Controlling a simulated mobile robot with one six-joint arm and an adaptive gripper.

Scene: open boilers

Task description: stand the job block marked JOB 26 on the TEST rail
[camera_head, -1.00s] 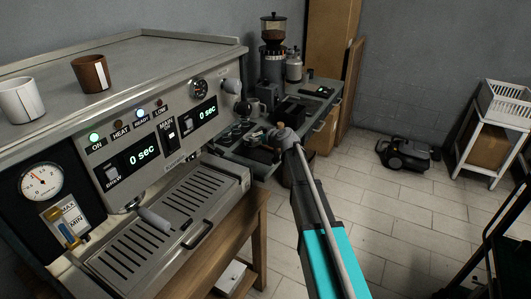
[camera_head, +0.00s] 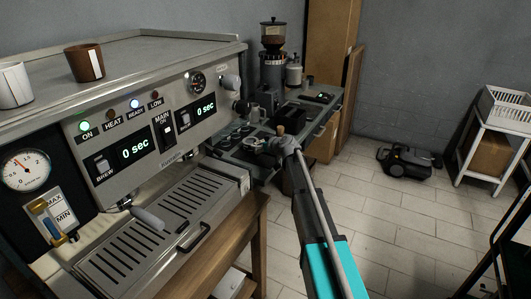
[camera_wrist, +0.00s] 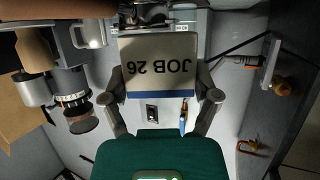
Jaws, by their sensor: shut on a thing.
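The job block marked JOB 26 (camera_wrist: 160,62) is held between the two fingers of my gripper (camera_wrist: 160,92) in the wrist view. It has a pale face with a blue band, and its lettering is upside down in the picture. In the head view my arm reaches toward the counter beyond the coffee machine, and its wrist covers the gripper and block, so I cannot make them out there. I cannot identify the TEST rail in either view.
The coffee machine (camera_head: 165,158) fills the left, with two cups on top. A grinder (camera_head: 272,62) and small items stand on the back counter (camera_head: 318,107). A black vacuum cleaner (camera_head: 408,160) and a white stand (camera_head: 497,130) are at the right. The floor between is clear.

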